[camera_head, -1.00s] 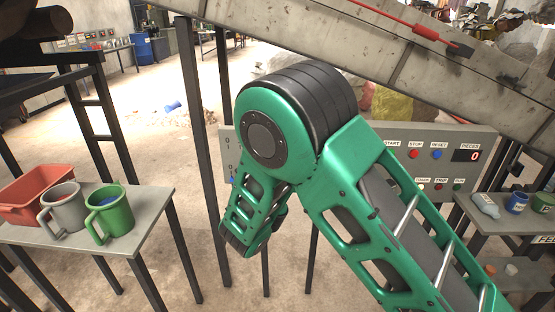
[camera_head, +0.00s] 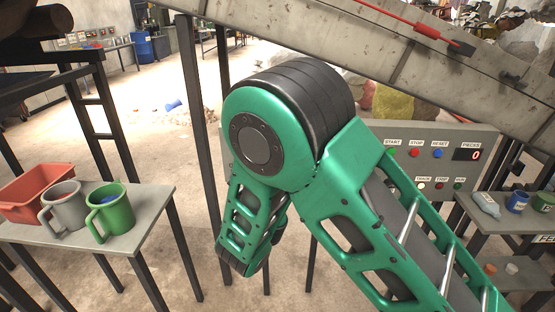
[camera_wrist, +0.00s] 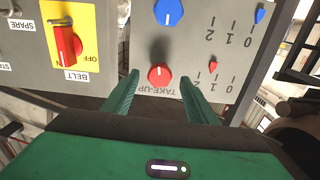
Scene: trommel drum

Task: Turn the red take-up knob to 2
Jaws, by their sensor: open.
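The red take-up knob (camera_wrist: 159,75) is on the grey panel (camera_wrist: 205,12) in the wrist view, above its upside-down TAKE-UP label. My gripper (camera_wrist: 158,78) is open, with one green finger on each side of the knob. I cannot tell whether either finger touches it. In the head view my arm hides the knob and gripper.
A blue knob (camera_wrist: 168,12) and blue pointer (camera_wrist: 260,14) are beyond the red knob. A red BELT switch (camera_wrist: 68,45) on a yellow plate is to the left. Mugs (camera_head: 110,212) stand on a side table. A beam (camera_head: 410,60) crosses above my arm.

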